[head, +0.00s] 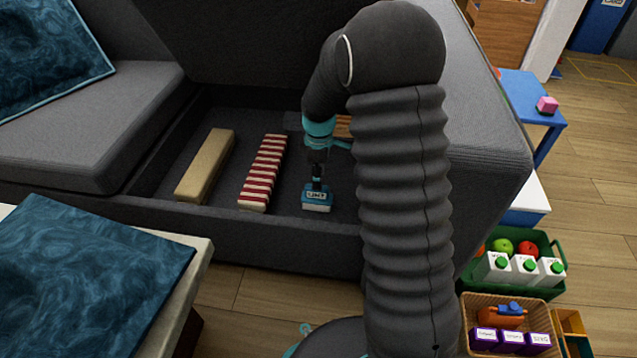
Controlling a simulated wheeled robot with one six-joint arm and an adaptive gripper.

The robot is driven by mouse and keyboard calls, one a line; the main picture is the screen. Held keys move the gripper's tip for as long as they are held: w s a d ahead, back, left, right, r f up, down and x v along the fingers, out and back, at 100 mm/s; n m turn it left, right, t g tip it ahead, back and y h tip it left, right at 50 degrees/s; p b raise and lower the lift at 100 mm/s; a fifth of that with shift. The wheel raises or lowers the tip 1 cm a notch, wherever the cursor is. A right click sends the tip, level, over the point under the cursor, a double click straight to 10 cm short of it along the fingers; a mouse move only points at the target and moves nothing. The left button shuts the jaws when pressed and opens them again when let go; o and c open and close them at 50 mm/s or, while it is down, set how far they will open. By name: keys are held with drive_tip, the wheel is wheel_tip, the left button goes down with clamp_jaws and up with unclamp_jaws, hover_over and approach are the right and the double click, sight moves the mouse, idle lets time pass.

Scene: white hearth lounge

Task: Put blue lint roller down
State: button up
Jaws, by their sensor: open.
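A small teal-blue item with a white lettered front (317,198) rests on the floor of the open sofa storage box (270,222), near its front wall. It seems to be the blue lint roller, but its full shape is not clear. My gripper (317,184) points down directly over it, with open jaws at its top. I cannot tell whether the fingers touch it. My arm hides the right part of the storage box.
A cream block (204,165) and a red-and-white striped stack (262,172) lie left in the box. The raised seat (240,45) stands behind. A table with a blue cloth (85,275) is front left. A green crate (556,254) and wicker basket (552,322) stand right.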

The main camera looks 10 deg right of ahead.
wheel_tip(320, 180, up, 7)
drive_tip(key=shift+r+p, duration=0.15)
drive_tip(key=shift+p, duration=0.3)
idle(0.3)
drive_tip(key=s+r+m+t+p, duration=0.2)
drive_tip(key=s+r+m, duration=0.4)
drive_tip(key=s+r, duration=0.5)
drive_tip(key=s+r+m+t+p, duration=0.3)
drive_tip(key=s+r+m+p, duration=0.2)
drive_tip(key=s+r, duration=0.7)
drive_tip(key=s+m, duration=0.2)
drive_tip(key=s, duration=0.4)
drive_tip(key=shift+s+a+r+m+t, duration=0.15)
drive_tip(key=shift+s+r+m+t, duration=0.05)
drive_tip(key=shift+r+m+t, duration=0.1)
